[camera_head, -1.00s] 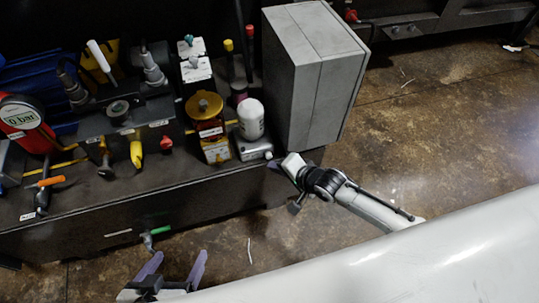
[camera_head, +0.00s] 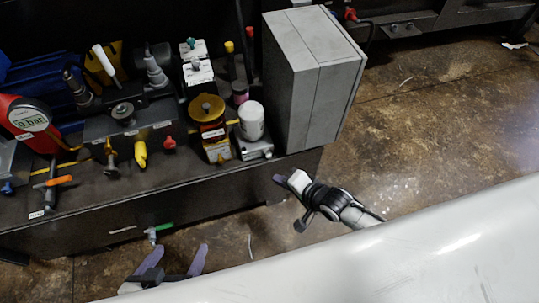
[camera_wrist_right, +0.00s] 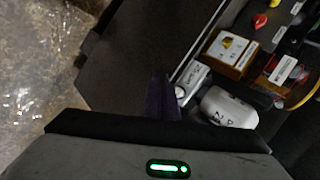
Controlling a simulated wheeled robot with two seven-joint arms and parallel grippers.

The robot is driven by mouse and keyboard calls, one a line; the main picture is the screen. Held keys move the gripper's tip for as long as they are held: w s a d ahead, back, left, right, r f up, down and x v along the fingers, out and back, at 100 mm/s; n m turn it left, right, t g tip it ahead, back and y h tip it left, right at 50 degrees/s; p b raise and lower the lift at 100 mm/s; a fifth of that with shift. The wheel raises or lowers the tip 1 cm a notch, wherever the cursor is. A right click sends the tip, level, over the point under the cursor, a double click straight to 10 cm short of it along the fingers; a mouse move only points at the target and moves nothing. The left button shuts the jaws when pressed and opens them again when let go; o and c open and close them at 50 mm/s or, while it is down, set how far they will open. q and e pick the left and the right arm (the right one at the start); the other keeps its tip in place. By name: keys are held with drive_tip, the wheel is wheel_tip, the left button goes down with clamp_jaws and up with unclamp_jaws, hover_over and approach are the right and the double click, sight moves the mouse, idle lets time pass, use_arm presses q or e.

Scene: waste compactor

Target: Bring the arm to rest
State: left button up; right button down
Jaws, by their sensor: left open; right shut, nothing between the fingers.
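My right gripper (camera_head: 279,180) is shut and empty. It hangs in front of the right end of the dark machine bench, and its arm reaches back to the lower right. In the right wrist view its purple fingers (camera_wrist_right: 160,98) are together with nothing between them. My left gripper (camera_head: 176,262) is at the bottom of the head view, low in front of the bench. Its two purple fingers stand apart with nothing between them. Most of my left arm is hidden behind my own white body.
The bench (camera_head: 230,195) carries a gauge reading 0 bar (camera_head: 29,119), a yellow valve (camera_head: 140,154), a white canister (camera_head: 251,120) and a large grey box (camera_head: 312,80). A green-handled tap (camera_head: 158,229) sticks out of its front. Brown floor (camera_head: 450,120) lies open to the right.

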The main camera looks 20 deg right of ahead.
idle(0.7)
use_arm(q)
drive_tip(key=r+p, duration=0.1)
drive_tip(key=p, duration=0.1)
drive_tip(key=r+p, duration=0.1)
drive_tip(key=p, duration=0.1)
drive_tip(key=shift+a, duration=0.25)
use_arm(e)
drive_tip(key=s+r+n, duration=0.5)
drive_tip(key=s+n, duration=0.1)
drive_tip(key=s, duration=0.2)
drive_tip(key=s+d+r+n+h, duration=0.1)
drive_tip(key=s+r+n, duration=0.4)
drive_tip(key=s, duration=0.3)
drive_tip(key=shift+s+r+n+h, duration=0.2)
drive_tip(key=shift+r+n+h, duration=0.15)
drive_tip(key=shift+n, duration=0.55)
use_arm(q)
drive_tip(key=shift+s+f, duration=0.15)
drive_tip(key=shift+s, duration=0.05)
